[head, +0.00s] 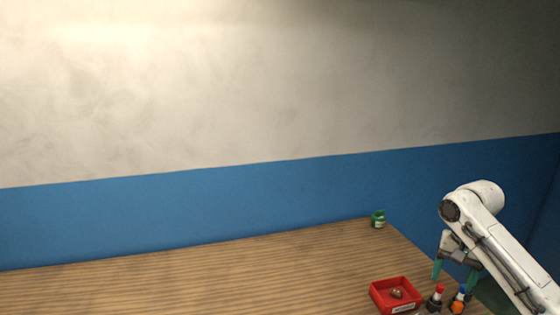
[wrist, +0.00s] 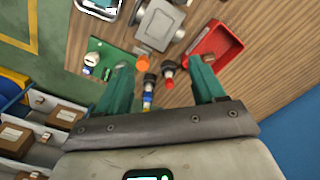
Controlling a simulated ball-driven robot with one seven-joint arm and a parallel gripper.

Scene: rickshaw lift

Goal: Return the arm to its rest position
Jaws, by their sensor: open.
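My gripper (head: 455,274) is at the right of the head view, at the end of my white arm, over the right end of the wooden table. It hangs fingers down above small bottles. In the wrist view its two teal fingers (wrist: 160,66) are spread wide with nothing held between them. A red-capped bottle (head: 436,298) and an orange-topped bottle with blue (head: 459,300) stand below and beyond the fingers. In the wrist view, the red-capped bottle (wrist: 169,76) and the orange top (wrist: 143,63) show in the gap between the fingers.
A red tray (head: 378,301) with a small brownish object inside sits left of the bottles. A green jar (head: 378,219) stands at the table's back edge. The wrist view shows a grey metal block (wrist: 158,24), a green board (wrist: 118,50) and shelves with boxes (wrist: 65,116). The table's left is clear.

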